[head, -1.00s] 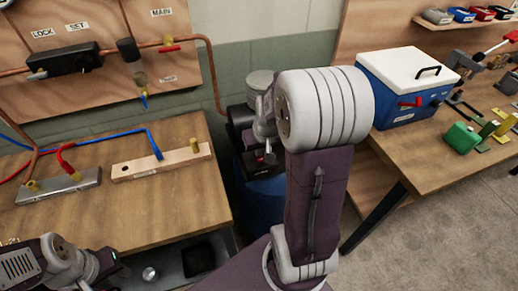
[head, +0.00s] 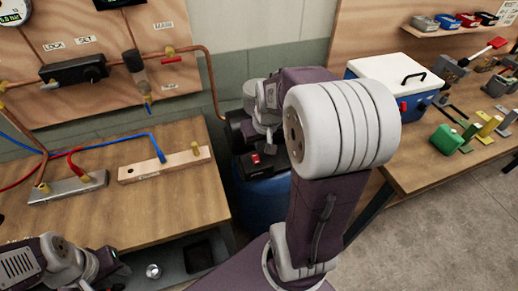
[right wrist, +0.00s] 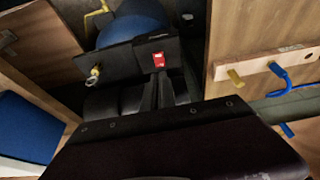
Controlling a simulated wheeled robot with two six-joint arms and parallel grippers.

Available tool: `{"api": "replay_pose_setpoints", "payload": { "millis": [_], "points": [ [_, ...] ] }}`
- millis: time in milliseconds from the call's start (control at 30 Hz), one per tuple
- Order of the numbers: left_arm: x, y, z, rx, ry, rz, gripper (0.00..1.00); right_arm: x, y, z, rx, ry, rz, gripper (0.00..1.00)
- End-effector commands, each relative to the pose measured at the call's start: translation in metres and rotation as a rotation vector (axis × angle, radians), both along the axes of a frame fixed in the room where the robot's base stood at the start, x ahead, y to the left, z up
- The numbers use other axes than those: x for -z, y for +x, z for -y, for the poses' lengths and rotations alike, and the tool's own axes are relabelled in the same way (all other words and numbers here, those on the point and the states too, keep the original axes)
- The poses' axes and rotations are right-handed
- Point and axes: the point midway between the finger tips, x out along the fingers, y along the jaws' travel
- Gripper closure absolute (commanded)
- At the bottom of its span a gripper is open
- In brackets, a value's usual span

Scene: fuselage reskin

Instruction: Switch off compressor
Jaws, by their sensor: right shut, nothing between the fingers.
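The compressor is a black unit on a blue tank (head: 263,203), standing in the gap between the two benches. A red rocker switch (head: 256,160) sits on its black box (head: 244,168). In the right wrist view the red switch (right wrist: 159,61) with a white mark faces the camera on a black panel (right wrist: 121,59). My right gripper (right wrist: 158,82) is shut and empty, with its dark fingers pointing toward the switch; I cannot tell whether they touch it. In the head view its fingers are hard to make out. My left gripper (head: 112,275) is at the lower left, its fingers unclear.
The left bench (head: 130,222) carries a wooden manifold bar (head: 165,166), a metal block (head: 68,188) and hoses. A copper pipe (head: 212,85) runs down the wall toward the compressor. The right bench (head: 418,170) holds a blue cooler (head: 410,105) and several tools.

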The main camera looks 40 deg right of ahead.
Motion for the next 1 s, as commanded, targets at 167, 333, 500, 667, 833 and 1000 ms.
{"api": "replay_pose_setpoints", "payload": {
  "millis": [167, 333, 500, 667, 833, 1000],
  "points": [
    [-0.005, 0.0, 0.0, 0.0, 0.0, 0.001, 0.64, -0.028, -0.009, -0.002, 0.0, -0.002, 0.004, 1.0],
    [-0.006, 0.0, 0.0, 0.0, 0.0, 0.0, 0.64, -0.037, -0.012, -0.003, 0.0, -0.002, 0.003, 1.0],
    [-0.005, 0.0, 0.0, 0.0, 0.0, 0.0, 0.64, -0.037, -0.013, -0.004, 0.0, -0.001, 0.001, 1.0],
    [0.002, 0.0, 0.0, 0.0, 0.0, 0.001, 0.64, -0.033, -0.011, -0.003, 0.0, -0.001, 0.003, 1.0],
    [0.041, 0.0, 0.0, 0.0, 0.0, 0.0, 0.64, -0.029, 0.0, 0.002, 0.0, -0.002, 0.007, 1.0],
    [0.045, 0.0, 0.0, 0.0, 0.0, 0.0, 0.64, -0.04, 0.003, 0.003, 0.001, -0.001, 0.005, 1.0]
  ]
}}
